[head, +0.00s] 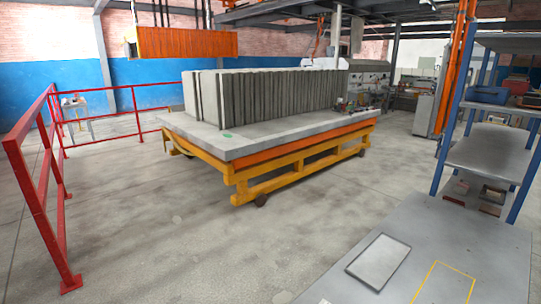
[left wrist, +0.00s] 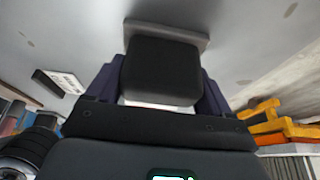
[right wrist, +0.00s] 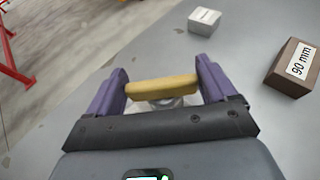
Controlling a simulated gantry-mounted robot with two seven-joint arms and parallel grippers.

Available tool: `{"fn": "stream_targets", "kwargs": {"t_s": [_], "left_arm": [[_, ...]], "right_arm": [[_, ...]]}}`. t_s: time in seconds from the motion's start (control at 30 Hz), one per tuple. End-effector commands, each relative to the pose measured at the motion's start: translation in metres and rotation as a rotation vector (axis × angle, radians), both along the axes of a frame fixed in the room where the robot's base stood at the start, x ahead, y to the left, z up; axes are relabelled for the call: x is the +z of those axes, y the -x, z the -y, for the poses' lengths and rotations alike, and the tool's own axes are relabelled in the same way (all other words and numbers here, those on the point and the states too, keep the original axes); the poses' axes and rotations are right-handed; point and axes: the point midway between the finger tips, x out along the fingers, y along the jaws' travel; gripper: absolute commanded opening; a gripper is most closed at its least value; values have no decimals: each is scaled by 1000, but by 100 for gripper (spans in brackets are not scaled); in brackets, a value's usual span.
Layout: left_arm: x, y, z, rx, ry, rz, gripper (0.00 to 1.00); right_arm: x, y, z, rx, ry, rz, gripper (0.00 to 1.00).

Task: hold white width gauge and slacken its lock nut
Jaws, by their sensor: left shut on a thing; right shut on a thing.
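My left gripper (left wrist: 163,82) has purple fingers and is shut on a black block (left wrist: 163,68). A flat grey bar (left wrist: 167,34) shows just beyond the block, and a pale strip shows below it. My right gripper (right wrist: 161,90) is shut on a yellow bar (right wrist: 161,86) that spans its purple fingers. Something pale and blurred lies below that bar. A small white block (right wrist: 204,21) stands on the grey surface ahead of the right gripper, apart from it. I cannot tell which piece is the white gauge, and no lock nut is clear. Neither gripper shows in the head view.
A brown block labelled "90 mm" (right wrist: 292,70) stands on the grey surface to the right in the right wrist view. A grey worktop (head: 400,262) has a light plate (head: 379,261) and a yellow outline. Blue shelving (head: 490,150) stands at right, a red railing (head: 45,185) at left.

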Motion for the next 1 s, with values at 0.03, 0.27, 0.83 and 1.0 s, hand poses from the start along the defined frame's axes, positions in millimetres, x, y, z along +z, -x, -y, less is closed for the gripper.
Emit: {"fn": "stream_targets", "kwargs": {"t_s": [0.03, 0.27, 0.83, 1.0], "left_arm": [[0, 0, 0, 1, 0, 1, 32], [0, 0, 0, 0, 1, 1, 32], [0, 0, 0, -1, 0, 0, 32], [0, 0, 0, -2, 0, 1, 32]], "right_arm": [[0, 0, 0, 5, 1, 0, 54], [1, -1, 2, 70, 5, 4, 54], [1, -2, 3, 546, 8, 1, 54], [0, -2, 2, 703, 7, -1, 54]]}}
